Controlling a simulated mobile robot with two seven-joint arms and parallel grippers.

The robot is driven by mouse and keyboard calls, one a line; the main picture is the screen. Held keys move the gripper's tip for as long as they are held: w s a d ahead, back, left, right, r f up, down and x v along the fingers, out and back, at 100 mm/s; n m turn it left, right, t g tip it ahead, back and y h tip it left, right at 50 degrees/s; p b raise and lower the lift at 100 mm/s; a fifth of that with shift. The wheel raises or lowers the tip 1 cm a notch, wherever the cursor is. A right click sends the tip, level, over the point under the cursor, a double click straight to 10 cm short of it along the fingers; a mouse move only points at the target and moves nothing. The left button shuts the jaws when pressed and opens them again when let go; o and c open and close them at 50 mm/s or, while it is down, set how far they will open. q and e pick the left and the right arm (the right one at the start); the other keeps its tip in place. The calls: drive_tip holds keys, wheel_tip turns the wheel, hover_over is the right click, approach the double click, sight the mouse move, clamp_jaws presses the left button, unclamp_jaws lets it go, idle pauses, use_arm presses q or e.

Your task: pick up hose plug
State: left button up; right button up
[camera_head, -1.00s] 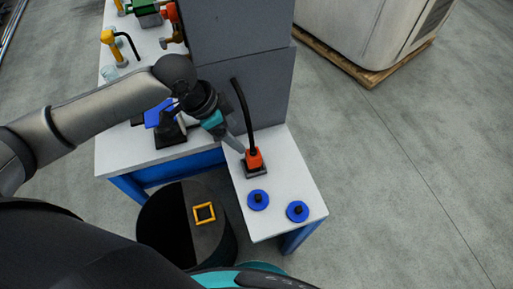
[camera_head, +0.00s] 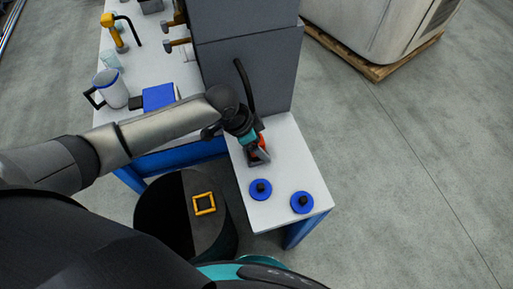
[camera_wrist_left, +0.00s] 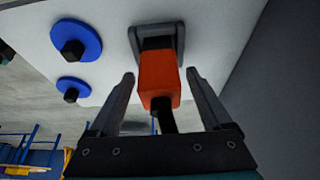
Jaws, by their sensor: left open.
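The hose plug is an orange block with a black hose. In the left wrist view the orange plug (camera_wrist_left: 159,80) stands in a dark grey square socket (camera_wrist_left: 157,37) on the white table. The plug lies between the two spread fingers of my left gripper (camera_wrist_left: 158,85), with gaps on both sides. In the head view my left gripper (camera_head: 256,148) is over the plug (camera_head: 261,141) and partly hides it and the socket. The black hose (camera_head: 245,85) rises behind the gripper. My right gripper is not in view.
Two blue discs with black knobs, one nearer (camera_head: 260,190) and one (camera_head: 302,202) further right, sit on the white table (camera_head: 285,150). A grey panel (camera_head: 245,75) stands behind. A dark bin (camera_head: 165,215) with a yellow square frame (camera_head: 204,204) is at the left.

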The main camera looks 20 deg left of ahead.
use_arm(q)
drive_tip(key=shift+f, duration=0.2)
clamp_jaws()
idle(0.6)
